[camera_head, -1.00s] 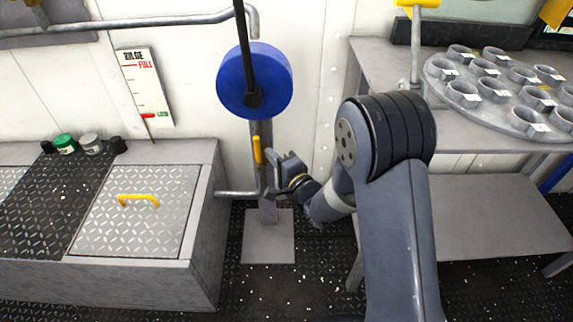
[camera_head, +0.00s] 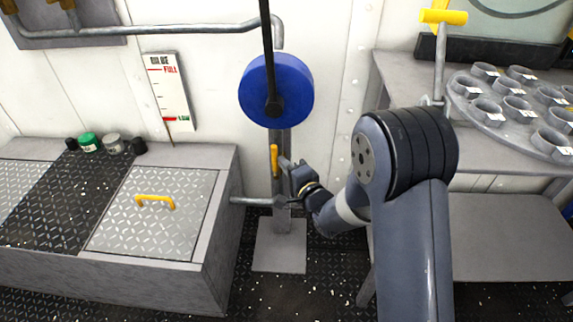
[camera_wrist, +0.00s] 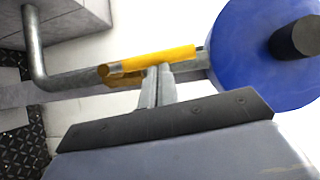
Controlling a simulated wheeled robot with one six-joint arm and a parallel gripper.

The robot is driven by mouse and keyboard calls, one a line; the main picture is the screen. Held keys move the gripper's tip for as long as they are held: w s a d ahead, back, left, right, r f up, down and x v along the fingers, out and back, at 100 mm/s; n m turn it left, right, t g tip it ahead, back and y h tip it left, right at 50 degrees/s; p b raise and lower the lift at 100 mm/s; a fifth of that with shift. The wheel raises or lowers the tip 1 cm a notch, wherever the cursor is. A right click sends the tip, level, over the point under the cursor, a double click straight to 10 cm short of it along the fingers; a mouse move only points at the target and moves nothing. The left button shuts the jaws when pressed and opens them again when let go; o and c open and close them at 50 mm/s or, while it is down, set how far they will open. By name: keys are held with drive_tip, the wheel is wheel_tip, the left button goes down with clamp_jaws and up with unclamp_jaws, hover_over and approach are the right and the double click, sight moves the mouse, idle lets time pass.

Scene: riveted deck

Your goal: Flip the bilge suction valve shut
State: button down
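The valve's yellow lever (camera_head: 275,160) stands upright on the grey post below a blue wheel. In the wrist view the lever (camera_wrist: 150,62) lies across the picture, just beyond my fingertips. My gripper (camera_head: 284,163) is to the right of the lever, very close to it. In the wrist view its two fingers (camera_wrist: 158,72) are side by side, nearly together, with nothing between them. The fingertips are at the lever's side. I cannot tell whether they touch it. The valve body is mostly hidden.
The blue wheel (camera_head: 276,90) is just above the lever. A grey pipe (camera_head: 252,201) joins the post from the left. A bench with a hatch (camera_head: 150,215) is at left, and a table with a cup rack (camera_head: 480,112) is at right. A bilge gauge (camera_head: 170,90) hangs on the wall.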

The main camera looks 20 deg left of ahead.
drive_tip(key=shift+a+r, duration=0.1)
drive_tip(key=shift+a, duration=0.05)
drive_tip(key=shift+s+a+r+n+g+h+p, duration=0.15)
drive_tip(key=shift+a+n+h+p, duration=0.15)
drive_tip(key=shift+a+n+p, duration=0.15)
drive_tip(key=shift+s+a+r+n+g+h+p, duration=0.1)
drive_tip(key=shift+a+n+g+h+p, duration=0.1)
drive_tip(key=shift+a+n+h, duration=0.25)
drive_tip(key=s+a+f+n+h+p, duration=0.1)
drive_tip(key=a+f+n+h+p, duration=0.3)
drive_tip(key=p, duration=0.9)
drive_tip(key=shift+s+a+f+n+h, duration=0.35)
drive_tip(key=shift+a+n+h, duration=1.25)
drive_tip(key=shift+a, duration=0.25)
